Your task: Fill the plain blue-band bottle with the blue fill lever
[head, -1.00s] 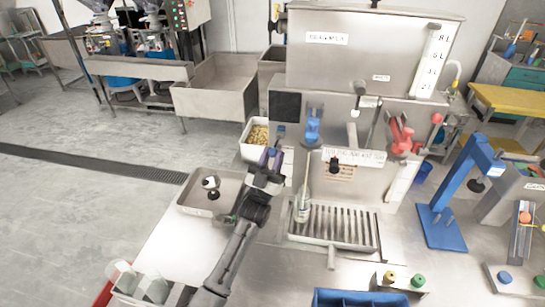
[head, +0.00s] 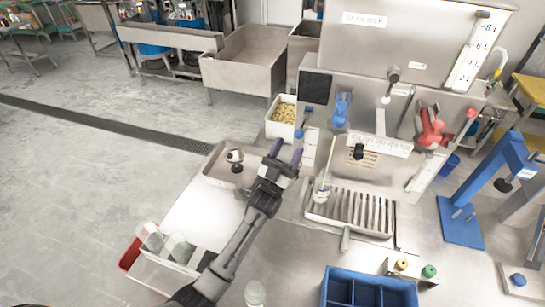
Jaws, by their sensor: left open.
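A small clear bottle (head: 322,190) stands upright at the left end of the slatted drip tray (head: 352,228), below the filling machine. Its band is too small to read surely. The blue fill lever (head: 341,108) is on the machine front, above and slightly right of the bottle. My left gripper (head: 286,152) is open and empty, with purple fingertips pointing toward the machine. It is left of the bottle and lower left of the blue lever, apart from both. My right gripper is not in view.
A red lever (head: 430,128) is on the machine's right. A metal tray (head: 215,178) with a small black-and-white object lies left of my arm. A blue divided crate (head: 368,292) and another clear bottle (head: 255,293) are in front. A blue stand (head: 460,225) is at right.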

